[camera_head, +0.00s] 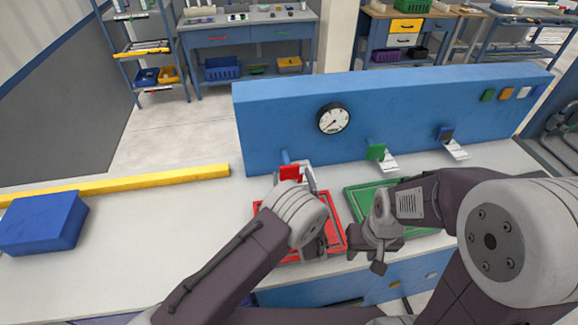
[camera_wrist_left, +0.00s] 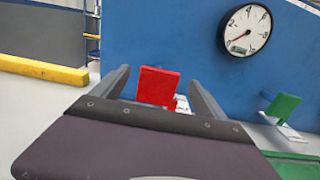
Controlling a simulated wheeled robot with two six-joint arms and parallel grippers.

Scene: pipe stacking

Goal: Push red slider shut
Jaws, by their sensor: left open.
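The red slider (camera_head: 289,173) stands at the foot of the blue wall, in front of a blue pipe stub. In the left wrist view its red plate (camera_wrist_left: 158,86) shows upright between the two fingers. My left gripper (camera_head: 294,179) is open, with a finger on either side of the red plate. I cannot tell whether the fingers touch it. The lower part of the slider is hidden behind the gripper body. My right gripper (camera_head: 377,243) hangs over the worktop near the green tray, and its finger opening is not clear.
A red tray (camera_head: 340,239) lies under my left gripper, and a green tray (camera_head: 352,196) under my right arm. A round gauge (camera_head: 333,118) hangs on the blue wall (camera_head: 270,120). A blue box (camera_head: 40,222) sits left.

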